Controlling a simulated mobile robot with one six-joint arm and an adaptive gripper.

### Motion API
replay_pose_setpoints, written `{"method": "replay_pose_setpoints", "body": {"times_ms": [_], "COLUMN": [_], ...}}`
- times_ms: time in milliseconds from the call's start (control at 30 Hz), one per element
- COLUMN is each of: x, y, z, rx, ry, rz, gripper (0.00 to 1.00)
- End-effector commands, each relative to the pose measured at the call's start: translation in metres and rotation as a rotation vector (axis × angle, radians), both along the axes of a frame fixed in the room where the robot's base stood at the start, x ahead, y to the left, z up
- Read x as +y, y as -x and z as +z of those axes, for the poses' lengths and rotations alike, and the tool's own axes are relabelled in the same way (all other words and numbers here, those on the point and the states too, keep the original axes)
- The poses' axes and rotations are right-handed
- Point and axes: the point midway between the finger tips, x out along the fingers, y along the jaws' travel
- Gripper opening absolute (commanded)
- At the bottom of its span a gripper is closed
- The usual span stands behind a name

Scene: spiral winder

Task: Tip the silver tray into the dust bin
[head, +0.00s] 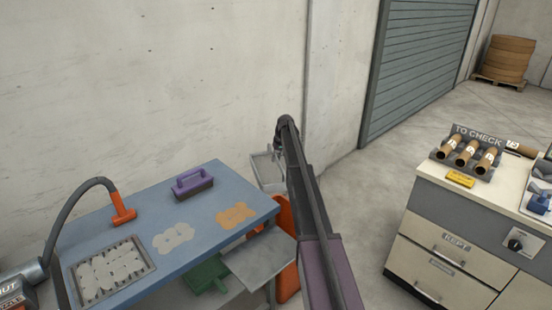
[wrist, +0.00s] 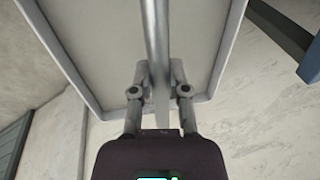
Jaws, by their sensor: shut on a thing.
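My gripper (wrist: 160,84) is shut on a narrow grey bar of the silver tray (wrist: 105,45), in the wrist view. The tray's broad pale face and raised rim fill the top of that view, and no dust shows on the face. In the head view the tray (head: 266,172) is a light grey, tilted shape beyond the table's far right corner, partly behind my arm. My gripper is mostly hidden there. An orange object (head: 284,222), possibly the dust bin, stands below at the table's right end, partly hidden by the table and my arm. I cannot see inside it.
A blue-topped table (head: 140,222) holds a purple brush (head: 192,183), a grey hose with an orange nozzle (head: 123,210), a grate (head: 112,270) and grey and orange patches. A grey sheet (head: 258,262) juts out beneath. A drawer cabinet (head: 450,235) stands right; floor between is clear.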

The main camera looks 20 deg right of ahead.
Motion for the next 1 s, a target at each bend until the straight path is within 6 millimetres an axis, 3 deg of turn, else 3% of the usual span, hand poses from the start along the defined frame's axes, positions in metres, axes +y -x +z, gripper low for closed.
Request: {"method": "replay_pose_setpoints", "body": {"times_ms": [1000], "x": [0.006], "y": [0.067], "z": [-0.008], "rx": [-0.646], "ry": [0.058], "rz": [-0.001], "gripper": [0.0]}}
